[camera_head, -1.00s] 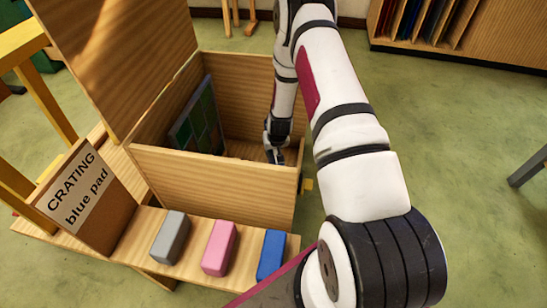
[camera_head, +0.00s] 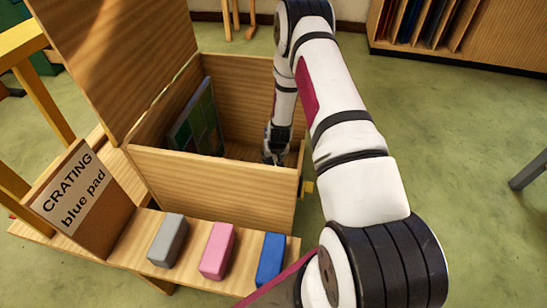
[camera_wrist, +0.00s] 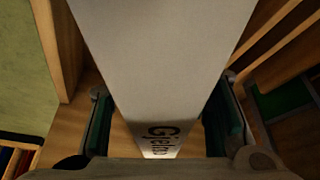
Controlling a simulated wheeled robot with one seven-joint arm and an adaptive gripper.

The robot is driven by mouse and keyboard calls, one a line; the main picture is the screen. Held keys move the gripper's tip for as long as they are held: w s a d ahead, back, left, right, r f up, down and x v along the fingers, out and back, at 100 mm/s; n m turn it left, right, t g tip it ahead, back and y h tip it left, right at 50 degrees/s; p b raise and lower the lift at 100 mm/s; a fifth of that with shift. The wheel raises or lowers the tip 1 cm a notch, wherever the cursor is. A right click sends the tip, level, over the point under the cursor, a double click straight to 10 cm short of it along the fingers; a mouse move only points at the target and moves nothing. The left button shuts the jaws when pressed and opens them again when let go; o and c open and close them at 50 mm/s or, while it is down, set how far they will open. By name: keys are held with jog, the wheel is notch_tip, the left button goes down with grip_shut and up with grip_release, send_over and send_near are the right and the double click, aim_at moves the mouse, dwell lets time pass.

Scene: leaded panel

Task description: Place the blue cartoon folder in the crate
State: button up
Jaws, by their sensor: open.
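The open wooden crate (camera_head: 215,185) stands at the centre of the head view with its lid raised. My gripper (camera_head: 275,150) is down inside the crate, at its right end. In the wrist view my gripper (camera_wrist: 162,125) is open, with one finger on each side of a pale, flat-faced piece (camera_wrist: 165,60) printed "Gjetko". Narrow gaps show between this piece and the fingers. I cannot tell whether it is the blue cartoon folder; no blue shows on it, and the head view does not show it clearly.
A dark green leaded panel (camera_head: 195,120) leans inside the crate at the left. Grey (camera_head: 168,240), pink (camera_head: 218,250) and blue (camera_head: 270,258) pads sit on the front ledge. A rack (camera_head: 460,35) stands at the back right.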

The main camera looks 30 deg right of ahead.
notch_tip(320, 180, up, 11)
jog(key=p, duration=0.5)
send_over(274, 164)
jog(key=w+d, duration=0.2)
jog(key=d, duration=0.1)
jog(key=shift+w+a+r, duration=0.15)
jog(key=shift+w+a, duration=0.05)
jog(key=shift+a, duration=0.05)
